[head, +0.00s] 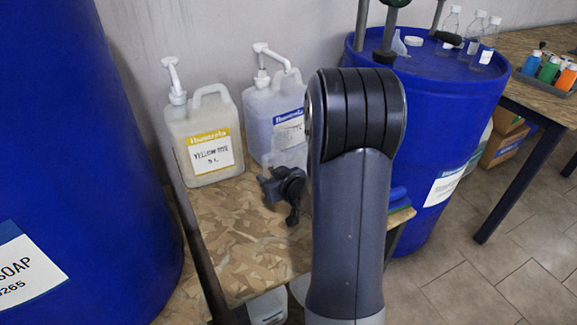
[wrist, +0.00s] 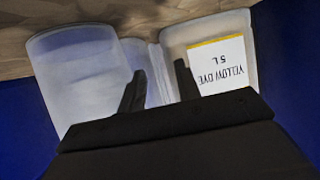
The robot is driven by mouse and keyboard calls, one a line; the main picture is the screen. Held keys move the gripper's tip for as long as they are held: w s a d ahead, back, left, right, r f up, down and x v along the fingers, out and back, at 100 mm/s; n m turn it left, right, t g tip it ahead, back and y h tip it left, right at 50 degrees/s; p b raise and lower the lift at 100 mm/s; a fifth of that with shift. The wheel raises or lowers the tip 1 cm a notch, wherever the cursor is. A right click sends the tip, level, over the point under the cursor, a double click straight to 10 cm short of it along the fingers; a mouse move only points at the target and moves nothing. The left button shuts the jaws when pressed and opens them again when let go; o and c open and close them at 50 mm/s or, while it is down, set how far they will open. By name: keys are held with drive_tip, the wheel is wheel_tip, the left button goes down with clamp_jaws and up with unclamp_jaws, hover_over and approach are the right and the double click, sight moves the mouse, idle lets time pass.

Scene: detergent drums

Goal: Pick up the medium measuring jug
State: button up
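My gripper (head: 278,187) is above the wooden bench, in front of the dye containers; in the wrist view (wrist: 160,82) its two dark fingers stand apart. The wrist picture is upside down. A large translucent, round vessel (wrist: 78,78), which looks like a measuring jug, is left of the fingers there. A narrower pale, clear shape shows behind and between the fingers; I cannot tell whether it is a separate jug. In the head view a clear jug (head: 291,157) partly shows just behind my gripper. My arm hides its right side. I cannot tell which jug is medium.
The yellow dye container (head: 207,138) and blue dye container (head: 270,105), both with pumps, stand at the wall. Blue drums flank the bench (head: 240,235) on the left (head: 75,150) and right (head: 450,110). Clear bottles (head: 470,38) stand on the right drum. The bench front is bare.

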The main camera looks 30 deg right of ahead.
drive_tip(key=shift+w+f, duration=0.3)
drive_tip(key=shift+w, duration=0.3)
drive_tip(key=shift+c, duration=0.4)
clamp_jaws()
